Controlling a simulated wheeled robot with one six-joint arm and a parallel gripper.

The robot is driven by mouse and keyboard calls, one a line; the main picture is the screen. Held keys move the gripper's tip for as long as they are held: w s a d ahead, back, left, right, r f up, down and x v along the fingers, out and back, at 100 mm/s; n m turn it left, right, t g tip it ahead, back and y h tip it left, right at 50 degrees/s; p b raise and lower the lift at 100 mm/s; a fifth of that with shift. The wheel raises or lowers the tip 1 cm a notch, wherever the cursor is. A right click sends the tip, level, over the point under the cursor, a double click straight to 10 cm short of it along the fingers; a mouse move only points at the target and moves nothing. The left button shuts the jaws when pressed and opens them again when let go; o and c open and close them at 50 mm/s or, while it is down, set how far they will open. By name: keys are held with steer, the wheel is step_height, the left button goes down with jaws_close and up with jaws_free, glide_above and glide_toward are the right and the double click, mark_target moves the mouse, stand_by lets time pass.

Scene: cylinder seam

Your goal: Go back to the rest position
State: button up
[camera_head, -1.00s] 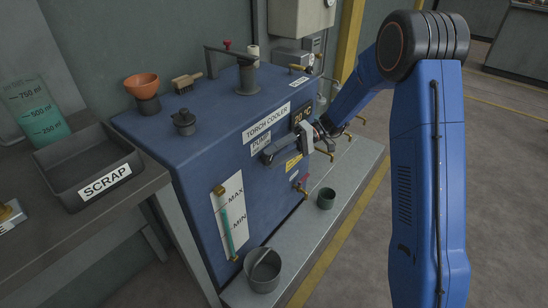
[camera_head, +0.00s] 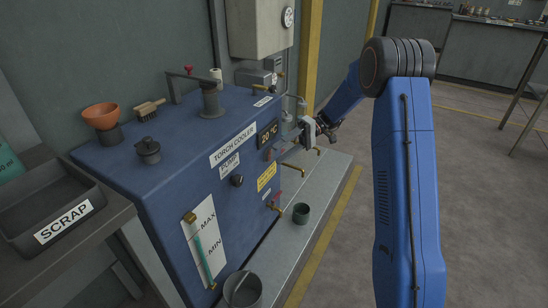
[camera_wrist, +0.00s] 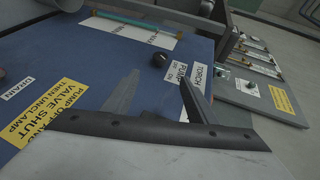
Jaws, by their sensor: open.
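My gripper (camera_head: 331,131) is off the right end of the blue torch cooler (camera_head: 150,190), beside its front face in the picture, with nothing in it. In the wrist view its two dark fingers (camera_wrist: 160,76) are spread apart, with the cooler's blue front beyond them. The black pump knob (camera_head: 237,180) is uncovered in the head view. It also shows in the wrist view (camera_wrist: 159,60), past the fingertips and apart from them. My blue arm stands at the right of the head view.
Brass taps (camera_head: 293,167) stick out of the cooler's front. A scrap tray (camera_head: 62,222) is on the bench at left. Floor at right is open.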

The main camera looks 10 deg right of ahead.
steer(key=shift+w+d, duration=0.1)
steer(key=shift+d, duration=0.1)
steer(key=shift+r, duration=0.1)
steer(key=s+d+r+m+t+h, duration=0.2)
steer(key=s+r+h, duration=0.2)
steer(key=s, duration=0.6)
steer(key=s+d+r+m+t+h, duration=0.1)
steer(key=s+d+r+t+h, duration=0.3)
steer(key=s, duration=0.7)
steer(key=s+d+m+t+h, duration=0.2)
steer(key=s+d+t, duration=0.1)
steer(key=s, duration=0.6)
steer(key=s+d+m+t+h, duration=0.2)
steer(key=s+d, duration=0.3)
steer(key=s, duration=0.5)
steer(key=shift+t+h, duration=0.6)
